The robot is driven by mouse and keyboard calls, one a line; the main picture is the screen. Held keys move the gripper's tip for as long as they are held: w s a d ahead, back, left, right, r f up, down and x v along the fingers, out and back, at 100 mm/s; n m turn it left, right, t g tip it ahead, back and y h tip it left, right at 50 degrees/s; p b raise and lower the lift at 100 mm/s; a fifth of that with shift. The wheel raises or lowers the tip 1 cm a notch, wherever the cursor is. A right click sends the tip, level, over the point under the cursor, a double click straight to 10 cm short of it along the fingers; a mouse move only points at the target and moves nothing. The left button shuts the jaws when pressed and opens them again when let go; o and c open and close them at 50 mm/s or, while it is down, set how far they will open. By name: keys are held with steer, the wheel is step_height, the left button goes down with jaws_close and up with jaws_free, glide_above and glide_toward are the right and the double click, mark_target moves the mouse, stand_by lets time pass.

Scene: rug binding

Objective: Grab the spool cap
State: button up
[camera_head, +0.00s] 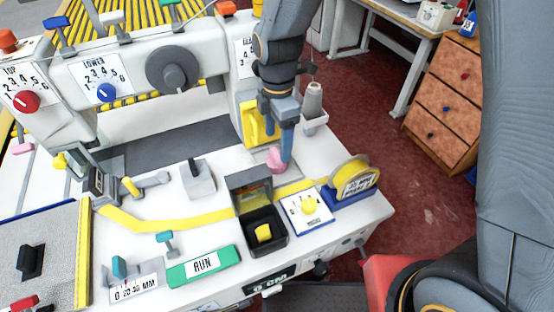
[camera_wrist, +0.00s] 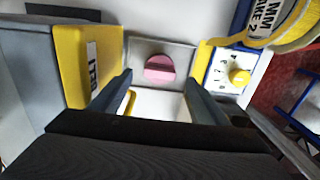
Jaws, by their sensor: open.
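A pink round cap with a raised ridge (camera_wrist: 159,68) sits on a grey plate (camera_wrist: 141,48); it looks like the spool cap, though no label shows. In the head view the pink cap (camera_head: 275,159) is on the white machine bed, partly hidden by my gripper (camera_head: 287,150). My gripper points down there with its fingers close to the cap. In the wrist view my gripper (camera_wrist: 159,82) is open, one finger on each side, with the cap between and beyond the fingertips. I cannot tell whether a finger touches it.
A yellow labelled block (camera_wrist: 88,65) stands left of the fingers in the wrist view. A yellow tape reel (camera_head: 356,177), a dial with a yellow knob (camera_head: 309,205) and a black open-lidded box (camera_head: 262,234) are nearby. A thread cone (camera_head: 312,98) stands behind my gripper.

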mark_target(277, 153)
steer(key=shift+f+p, duration=1.15)
steer(key=shift+f, duration=2.25)
steer(key=shift+c, duration=0.2)
steer(key=c, duration=1.1)
